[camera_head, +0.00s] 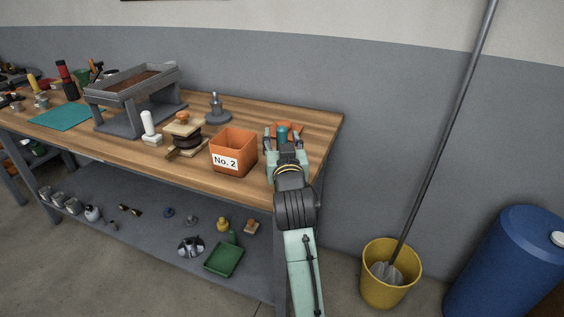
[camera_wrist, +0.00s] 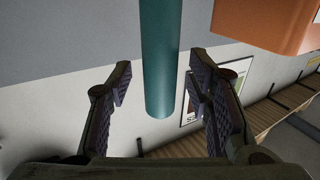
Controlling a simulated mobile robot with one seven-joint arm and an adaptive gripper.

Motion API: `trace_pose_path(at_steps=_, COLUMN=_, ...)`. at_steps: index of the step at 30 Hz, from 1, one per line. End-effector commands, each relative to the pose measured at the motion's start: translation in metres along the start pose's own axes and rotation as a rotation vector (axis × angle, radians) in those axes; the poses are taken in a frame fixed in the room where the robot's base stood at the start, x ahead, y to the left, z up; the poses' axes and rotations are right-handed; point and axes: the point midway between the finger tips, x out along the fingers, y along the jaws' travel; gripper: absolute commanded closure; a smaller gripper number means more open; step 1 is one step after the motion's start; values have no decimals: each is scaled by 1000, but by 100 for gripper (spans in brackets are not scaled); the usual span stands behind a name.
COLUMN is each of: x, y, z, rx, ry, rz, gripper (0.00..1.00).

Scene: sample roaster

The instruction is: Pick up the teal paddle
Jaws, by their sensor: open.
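The teal paddle (camera_head: 282,132) shows in the head view as a short upright teal cylinder at the right end of the workbench, between my gripper's fingers. In the wrist view the teal paddle (camera_wrist: 160,50) is a smooth round shaft coming down from the top edge. Its rounded end lies between the two fingers, with a gap on each side. My gripper (camera_head: 285,142) is open, and the open fingers (camera_wrist: 160,78) also show in the wrist view. The rest of the paddle is hidden or out of frame.
An orange box marked No. 2 (camera_head: 233,151) stands just left of my gripper. An orange object (camera_head: 294,127) sits right behind the paddle. A wooden-handled press (camera_head: 183,128) and a grey stand (camera_head: 216,108) are farther left. A yellow bucket (camera_head: 391,282) with a mop stands on the floor.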

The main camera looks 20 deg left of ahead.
Motion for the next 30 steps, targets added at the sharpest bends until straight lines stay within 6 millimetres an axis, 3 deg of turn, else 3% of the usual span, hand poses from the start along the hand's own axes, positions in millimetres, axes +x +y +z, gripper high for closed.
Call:
trace_pose_path(at_steps=8, x=3, y=0, z=0, rx=1, ry=1, rz=-1, gripper=54)
trace_pose_path(at_steps=27, x=3, y=0, z=0, rx=1, ry=0, rz=0, gripper=97)
trace_pose_path(at_steps=30, x=3, y=0, z=0, rx=1, ry=0, rz=0, gripper=100)
